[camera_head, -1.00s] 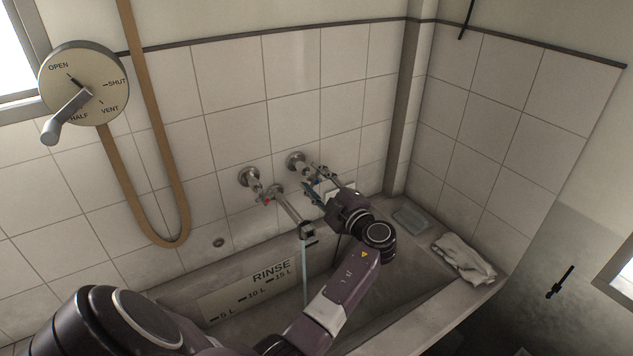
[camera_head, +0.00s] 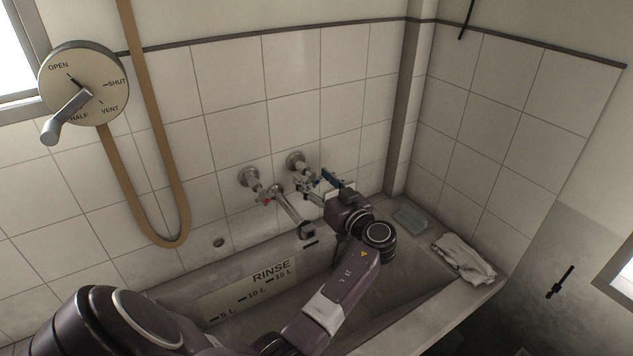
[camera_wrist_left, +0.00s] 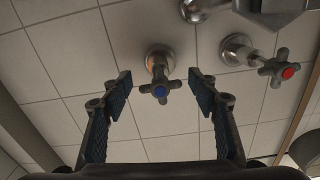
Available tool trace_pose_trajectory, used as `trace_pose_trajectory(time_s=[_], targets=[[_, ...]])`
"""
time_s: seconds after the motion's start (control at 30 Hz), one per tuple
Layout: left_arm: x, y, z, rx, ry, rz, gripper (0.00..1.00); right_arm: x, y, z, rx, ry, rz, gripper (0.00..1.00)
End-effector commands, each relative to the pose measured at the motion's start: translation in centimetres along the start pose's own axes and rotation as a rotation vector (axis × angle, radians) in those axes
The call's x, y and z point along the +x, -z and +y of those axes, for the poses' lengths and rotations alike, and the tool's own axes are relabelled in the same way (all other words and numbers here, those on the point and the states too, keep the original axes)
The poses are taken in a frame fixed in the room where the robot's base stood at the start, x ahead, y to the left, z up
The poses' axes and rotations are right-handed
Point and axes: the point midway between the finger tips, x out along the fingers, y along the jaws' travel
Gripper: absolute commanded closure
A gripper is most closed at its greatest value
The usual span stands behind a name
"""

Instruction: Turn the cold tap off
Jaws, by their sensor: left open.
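The cold tap (camera_wrist_left: 160,88) has a cross handle with a blue centre and stands out from the tiled wall. In the head view its round wall plate (camera_head: 296,162) shows, with its handle partly hidden by my gripper. My left gripper (camera_head: 318,183) is open at the cold tap. In the left wrist view its two fingers (camera_wrist_left: 161,88) stand apart on either side of the blue-marked handle, with a gap on both sides. The spout (camera_head: 288,208) hangs over the tub, and no water shows below it. My right gripper is not in view.
The red-marked tap (camera_wrist_left: 279,66) is close beside the cold tap; it also shows in the head view (camera_head: 257,187). The concrete tub (camera_head: 400,290) lies below. A soap dish (camera_head: 410,218) and a cloth (camera_head: 463,256) are on its right rim.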

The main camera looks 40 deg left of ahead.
Motion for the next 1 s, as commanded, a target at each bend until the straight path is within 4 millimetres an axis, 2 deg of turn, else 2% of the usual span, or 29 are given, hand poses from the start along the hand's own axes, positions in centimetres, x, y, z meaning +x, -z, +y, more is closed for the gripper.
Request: trace_pose_trajectory(time_s=[0.17,0.8,1.0], targets=[[-0.3,-0.1,0.0,-0.002,-0.001,0.000,0.46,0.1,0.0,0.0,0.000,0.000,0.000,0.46],[-6.4,-0.2,0.1,-0.003,-0.001,0.000,0.46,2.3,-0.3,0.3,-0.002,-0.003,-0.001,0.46],[-7.0,0.0,0.0,-0.002,0.000,0.001,0.46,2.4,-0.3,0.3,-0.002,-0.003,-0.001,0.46]])
